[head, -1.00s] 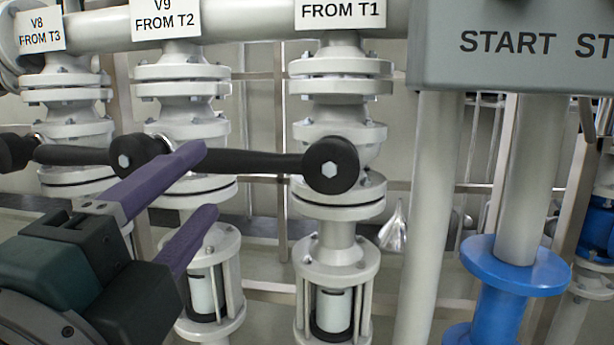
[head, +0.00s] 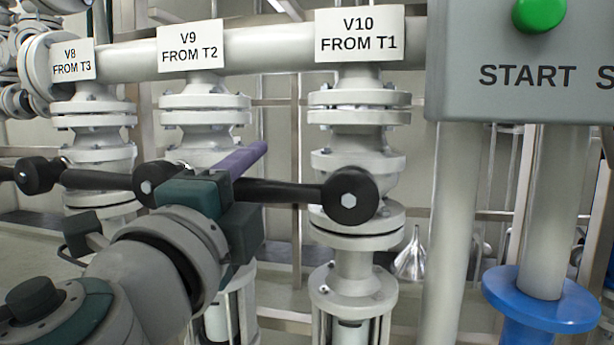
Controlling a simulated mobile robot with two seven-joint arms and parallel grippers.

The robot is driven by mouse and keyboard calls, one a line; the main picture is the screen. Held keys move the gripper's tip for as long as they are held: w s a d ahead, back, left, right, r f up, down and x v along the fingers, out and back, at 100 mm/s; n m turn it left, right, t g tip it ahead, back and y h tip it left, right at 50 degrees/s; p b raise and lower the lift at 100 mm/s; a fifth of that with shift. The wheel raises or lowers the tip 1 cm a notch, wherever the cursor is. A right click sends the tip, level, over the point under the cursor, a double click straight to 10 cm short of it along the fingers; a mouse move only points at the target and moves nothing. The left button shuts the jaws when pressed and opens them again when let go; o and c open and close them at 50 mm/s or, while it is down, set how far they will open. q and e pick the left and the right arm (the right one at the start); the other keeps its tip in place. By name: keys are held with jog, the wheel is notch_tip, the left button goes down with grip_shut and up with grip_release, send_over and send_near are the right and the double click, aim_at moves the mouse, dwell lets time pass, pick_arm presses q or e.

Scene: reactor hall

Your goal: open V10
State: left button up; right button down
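V10 is the valve under the white sign "V10 FROM T1" (head: 360,34) in the head view. Its black lever handle (head: 290,191) lies nearly level, running left from the round hub with a hex bolt (head: 349,196). My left gripper (head: 247,180) is at the left part of this handle. One purple finger shows just above the handle. The other finger is hidden behind the gripper's dark green body, so I cannot tell whether the fingers touch the handle. My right gripper is not in view.
V9's sign (head: 190,45) and V8's sign (head: 73,62) hang to the left; their black handles also lie nearly level. A grey START box (head: 530,65) with a green button (head: 539,12) is at upper right. A blue flange (head: 541,300) stands at lower right.

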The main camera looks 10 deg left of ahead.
pick_arm(q)
grip_shut()
dwell(1.2)
